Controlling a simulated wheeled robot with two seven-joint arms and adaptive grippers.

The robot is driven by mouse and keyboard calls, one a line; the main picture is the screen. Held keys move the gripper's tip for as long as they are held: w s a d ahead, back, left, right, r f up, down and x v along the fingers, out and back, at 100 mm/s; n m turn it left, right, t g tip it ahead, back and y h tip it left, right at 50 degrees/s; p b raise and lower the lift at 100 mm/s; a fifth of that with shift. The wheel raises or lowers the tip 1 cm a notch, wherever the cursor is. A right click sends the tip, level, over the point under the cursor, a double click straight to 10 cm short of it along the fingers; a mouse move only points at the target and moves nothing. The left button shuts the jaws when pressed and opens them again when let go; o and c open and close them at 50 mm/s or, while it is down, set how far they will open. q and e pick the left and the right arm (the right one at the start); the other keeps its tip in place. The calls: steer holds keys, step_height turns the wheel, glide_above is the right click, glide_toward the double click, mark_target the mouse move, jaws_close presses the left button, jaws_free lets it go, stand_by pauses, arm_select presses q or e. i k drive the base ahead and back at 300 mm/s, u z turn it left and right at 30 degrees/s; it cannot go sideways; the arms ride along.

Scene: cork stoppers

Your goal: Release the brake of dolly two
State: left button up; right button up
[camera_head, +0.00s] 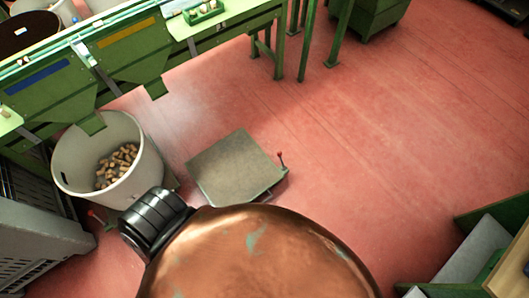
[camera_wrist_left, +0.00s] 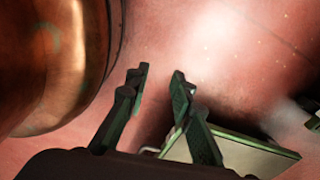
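An empty dolly with a flat grey-green platform (camera_head: 228,168) stands on the red floor in the head view. A red-tipped brake lever (camera_head: 281,160) stands up at its right side. A second red-tipped lever (camera_head: 93,214) shows low beside the cork bin, partly hidden. No number is readable on either. In the left wrist view my left gripper (camera_wrist_left: 162,72) is open and empty, its fingers apart over bare floor. My right gripper is not in view.
A round pale bin (camera_head: 75,158) holding corks (camera_head: 116,165) stands left of the dolly. A green sorting bench (camera_head: 130,50) runs along the upper left. Grey crates (camera_head: 35,235) stand lower left, green-edged units (camera_head: 490,240) lower right. Floor right of the dolly is clear.

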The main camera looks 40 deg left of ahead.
mark_target(279, 153)
steer(key=u, duration=0.95)
steer(key=k, duration=0.5)
steer(key=u, duration=1.6)
steer(key=i, duration=0.7)
steer(key=z, duration=0.85)
